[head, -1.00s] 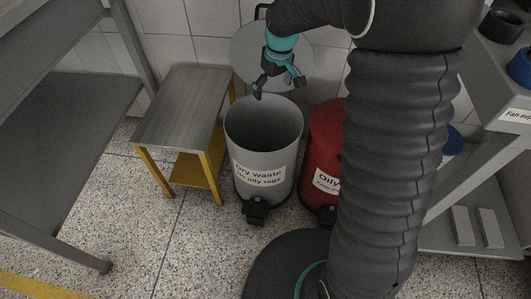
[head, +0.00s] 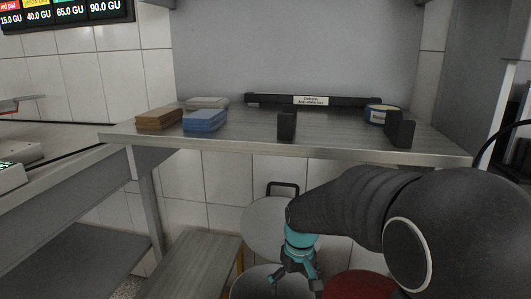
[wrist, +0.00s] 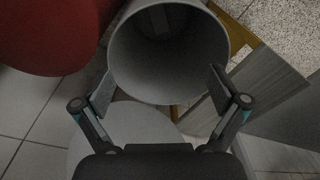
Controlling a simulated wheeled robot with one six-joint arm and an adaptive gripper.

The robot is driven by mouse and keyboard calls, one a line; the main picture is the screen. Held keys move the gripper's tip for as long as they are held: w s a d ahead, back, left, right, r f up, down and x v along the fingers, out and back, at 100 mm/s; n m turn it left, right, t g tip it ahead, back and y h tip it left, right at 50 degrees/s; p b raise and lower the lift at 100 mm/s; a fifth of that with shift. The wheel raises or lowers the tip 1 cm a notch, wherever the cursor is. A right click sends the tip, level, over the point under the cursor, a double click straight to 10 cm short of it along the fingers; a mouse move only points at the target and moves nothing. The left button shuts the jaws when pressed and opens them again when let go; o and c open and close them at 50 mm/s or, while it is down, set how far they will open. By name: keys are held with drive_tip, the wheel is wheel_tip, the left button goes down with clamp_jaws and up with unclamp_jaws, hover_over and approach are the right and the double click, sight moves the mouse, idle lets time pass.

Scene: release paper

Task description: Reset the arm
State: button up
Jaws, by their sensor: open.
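My gripper (head: 297,276) hangs at the end of my dark-sleeved arm in the lower middle of the head view, over the grey waste bin (head: 262,284). In the wrist view my gripper (wrist: 158,88) has its two fingers spread wide with nothing between them. The grey bin (wrist: 170,90) stands with its round mouth facing the camera, just beyond the fingers. The visible part of its inside shows no paper. Its raised round lid (head: 268,225) is behind my gripper.
A red bin (head: 355,286) stands right of the grey bin. A low bench (head: 195,262) is on its left. Above, a metal shelf (head: 250,140) holds brown pads (head: 158,118), blue pads (head: 205,120), a tape roll (head: 382,113) and black holders (head: 287,125).

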drive_tip(key=s+d+r+m+t, duration=0.1)
drive_tip(key=s+d+r, duration=0.2)
drive_tip(key=s, duration=0.4)
drive_tip(key=s+d+r+m+t, duration=0.1)
drive_tip(key=s+d+r+t, duration=0.1)
drive_tip(key=s+r, duration=0.3)
drive_tip(key=s+d+r+m+t, duration=0.1)
drive_tip(key=s+d+r+t, duration=0.1)
drive_tip(key=s, duration=0.7)
drive_tip(key=shift+d+r+m+h, duration=0.35)
drive_tip(key=shift+d+r, duration=0.45)
drive_tip(key=shift+r, duration=0.5)
